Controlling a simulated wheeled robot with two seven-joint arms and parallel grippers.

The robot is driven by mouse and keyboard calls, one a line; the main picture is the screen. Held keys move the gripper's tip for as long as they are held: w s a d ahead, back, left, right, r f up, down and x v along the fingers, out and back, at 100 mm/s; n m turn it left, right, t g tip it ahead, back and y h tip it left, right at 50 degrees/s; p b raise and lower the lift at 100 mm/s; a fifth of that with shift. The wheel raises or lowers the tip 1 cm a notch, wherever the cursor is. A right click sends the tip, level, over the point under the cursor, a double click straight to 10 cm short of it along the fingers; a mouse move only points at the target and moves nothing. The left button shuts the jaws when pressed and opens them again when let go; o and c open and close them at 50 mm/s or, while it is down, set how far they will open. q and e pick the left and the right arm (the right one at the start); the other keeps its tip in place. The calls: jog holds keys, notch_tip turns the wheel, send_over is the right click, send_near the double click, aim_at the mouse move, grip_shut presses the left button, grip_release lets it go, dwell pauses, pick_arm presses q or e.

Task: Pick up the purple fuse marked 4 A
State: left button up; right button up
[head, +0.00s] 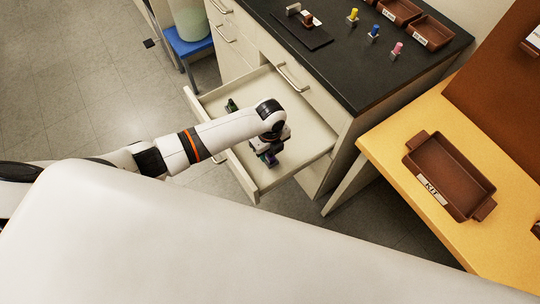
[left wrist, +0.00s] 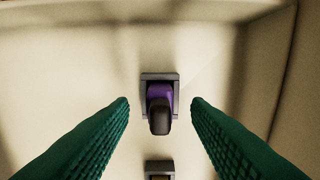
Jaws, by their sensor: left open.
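A purple fuse (left wrist: 160,92) with a dark end stands in a square grey base in the left wrist view. No marking on it is readable. My left gripper (head: 268,156) is inside the open drawer (head: 310,145) in the head view. Its green fingers (left wrist: 160,103) are open, one on each side of the purple fuse and apart from it. In the head view the arm and gripper mostly hide the fuse. My right gripper is in neither view.
Another grey base (left wrist: 159,168) shows at the bottom of the left wrist view. A small green item (head: 231,105) lies in the drawer's far left part. The black counter (head: 350,75) overhangs behind. A brown kit tray (head: 448,160) is on the yellow table (head: 395,150).

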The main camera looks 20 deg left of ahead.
pick_arm(q)
jog(key=shift+f, duration=0.5)
jog(key=shift+c, duration=0.2)
grip_shut()
notch_tip(320, 180, up, 10)
jog(key=shift+r, duration=0.1)
jog(key=c, duration=0.7)
grip_release()
grip_shut()
